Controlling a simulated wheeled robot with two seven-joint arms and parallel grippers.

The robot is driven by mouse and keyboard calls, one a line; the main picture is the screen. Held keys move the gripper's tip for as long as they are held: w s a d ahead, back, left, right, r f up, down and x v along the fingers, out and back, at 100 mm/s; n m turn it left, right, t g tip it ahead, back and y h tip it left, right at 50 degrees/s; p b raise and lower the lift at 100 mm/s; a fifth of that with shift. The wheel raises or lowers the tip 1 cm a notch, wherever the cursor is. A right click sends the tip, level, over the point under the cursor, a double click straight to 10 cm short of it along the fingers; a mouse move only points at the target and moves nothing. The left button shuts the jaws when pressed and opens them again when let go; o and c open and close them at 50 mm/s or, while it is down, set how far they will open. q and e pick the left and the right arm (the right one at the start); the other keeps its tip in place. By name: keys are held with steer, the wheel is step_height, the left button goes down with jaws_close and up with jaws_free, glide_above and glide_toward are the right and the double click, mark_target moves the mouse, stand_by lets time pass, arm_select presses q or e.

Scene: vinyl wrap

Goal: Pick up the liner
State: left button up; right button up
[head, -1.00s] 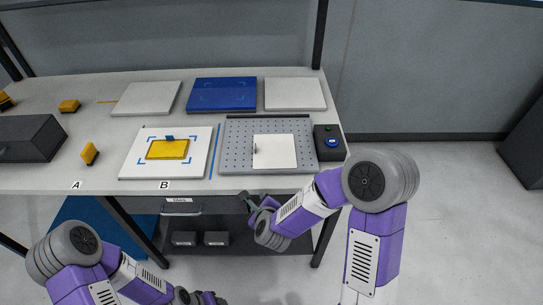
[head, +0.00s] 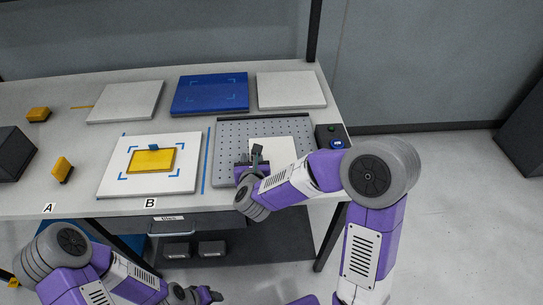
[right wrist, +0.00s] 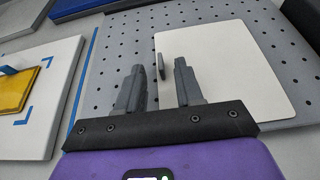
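The liner appears to be the thin white sheet (head: 287,148) on the grey perforated plate (head: 228,130). In the right wrist view the sheet (right wrist: 225,75) lies flat, with a small dark upright tab (right wrist: 158,66) at its left edge. My right gripper (head: 257,153) is over the plate at the sheet's left side and hides part of that edge in the head view. In the right wrist view its fingers (right wrist: 160,72) are apart and empty, with the tab seen between their tips. My left gripper (head: 208,296) is low at the bottom edge, away from the table; its fingers are unclear.
A white board (head: 112,180) with a yellow piece (head: 150,161) lies left of the plate. A blue panel (head: 210,93) and white panels (head: 290,90) lie behind. A dark control box (head: 331,137) stands right of the plate. A drawer (head: 200,222) is under the table edge.

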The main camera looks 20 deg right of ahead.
steer(key=shift+x, duration=1.5)
jaws_close()
